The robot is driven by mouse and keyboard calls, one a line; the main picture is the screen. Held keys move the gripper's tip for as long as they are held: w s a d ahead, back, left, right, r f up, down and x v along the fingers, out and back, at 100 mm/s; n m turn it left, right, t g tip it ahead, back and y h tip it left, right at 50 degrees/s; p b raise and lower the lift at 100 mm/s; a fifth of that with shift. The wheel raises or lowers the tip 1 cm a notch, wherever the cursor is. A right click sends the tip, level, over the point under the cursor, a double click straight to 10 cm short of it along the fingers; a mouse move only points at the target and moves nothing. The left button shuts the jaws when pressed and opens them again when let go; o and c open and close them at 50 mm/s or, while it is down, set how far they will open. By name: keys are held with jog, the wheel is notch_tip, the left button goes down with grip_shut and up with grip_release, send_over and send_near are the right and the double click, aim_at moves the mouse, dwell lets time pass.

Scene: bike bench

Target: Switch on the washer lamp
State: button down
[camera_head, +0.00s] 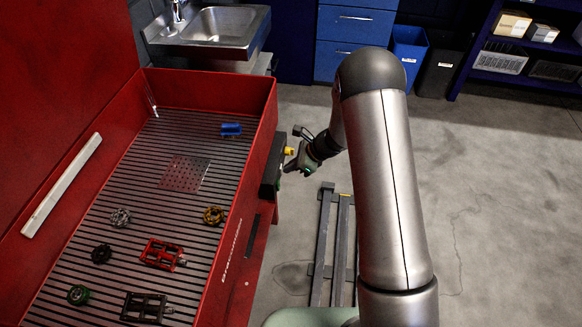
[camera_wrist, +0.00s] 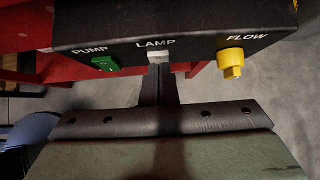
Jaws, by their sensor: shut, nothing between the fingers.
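The washer's black control box (camera_head: 272,168) is on the outer right side of the red washer. In the wrist view the box (camera_wrist: 200,30) carries a small pale switch (camera_wrist: 159,55) under the label LAMP. My gripper (camera_wrist: 160,72) is shut and empty, with its dark fingertips pointing at the LAMP switch. The tips overlap its lower edge in this view; I cannot tell whether they touch it. In the head view my gripper (camera_head: 291,166) is right beside the box. A pale bar (camera_head: 62,186), perhaps the lamp, is on the washer's red left wall; I see no clear glow from it.
A green PUMP switch (camera_wrist: 106,65) is left of the LAMP switch, and a yellow FLOW knob (camera_wrist: 231,63) is right of it. The washer tray (camera_head: 130,190) holds pedals and other small parts. A dark rack (camera_head: 334,240) lies below my arm.

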jog(key=shift+r, duration=0.1)
jog(key=d+f+v, duration=0.1)
jog(key=v, duration=1.2)
jog(key=shift+d+f, duration=0.25)
jog(key=shift+d, duration=0.1)
jog(key=shift+s, duration=0.1)
